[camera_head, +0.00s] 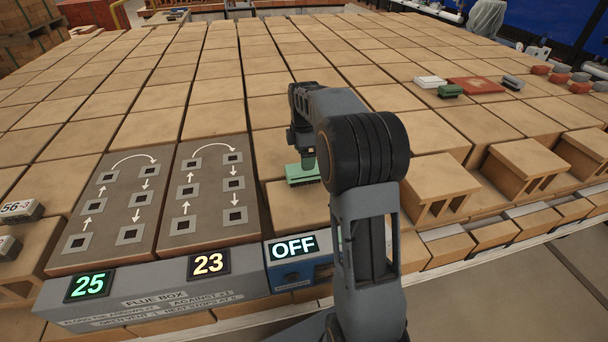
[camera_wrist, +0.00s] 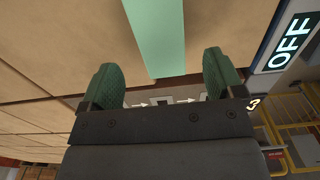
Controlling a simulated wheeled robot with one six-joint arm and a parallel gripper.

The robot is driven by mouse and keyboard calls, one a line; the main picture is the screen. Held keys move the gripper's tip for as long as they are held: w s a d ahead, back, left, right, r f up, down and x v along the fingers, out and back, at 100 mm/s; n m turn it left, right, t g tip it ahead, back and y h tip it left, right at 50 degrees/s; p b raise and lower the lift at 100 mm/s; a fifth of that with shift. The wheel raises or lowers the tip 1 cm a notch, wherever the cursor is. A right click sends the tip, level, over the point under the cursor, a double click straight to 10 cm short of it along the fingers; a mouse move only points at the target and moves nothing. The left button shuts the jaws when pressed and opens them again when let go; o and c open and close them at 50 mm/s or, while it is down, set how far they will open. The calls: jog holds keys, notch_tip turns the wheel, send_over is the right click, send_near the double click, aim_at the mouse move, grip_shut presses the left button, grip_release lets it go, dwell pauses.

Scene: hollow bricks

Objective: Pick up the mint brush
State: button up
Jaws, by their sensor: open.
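The mint brush (camera_head: 299,171) lies on a tan brick surface near the middle of the head view, with a dark lower edge. My gripper (camera_head: 306,152) is right above it, and my arm hides part of the area to its right. In the wrist view the mint brush (camera_wrist: 157,35) is a pale green bar entering from the top, its near end lying between the two dark green fingers. My gripper (camera_wrist: 163,78) is open there, with a gap on each side of the brush.
The flue box (camera_head: 160,295) with lit 25, 23 and OFF displays runs along the front. Two grey arrow panels (camera_head: 165,200) lie left of the brush. A green block (camera_head: 450,91), a white block (camera_head: 430,82) and a red mat (camera_head: 480,86) are farther right. Bare bricks lie behind.

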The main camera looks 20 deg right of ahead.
aim_at(304, 174)
jog(key=shift+s+f, duration=0.1)
jog(key=shift+f, duration=2.95)
jog(key=c, duration=1.1)
jog(key=shift+o, duration=0.2)
jog(key=shift+r, duration=0.1)
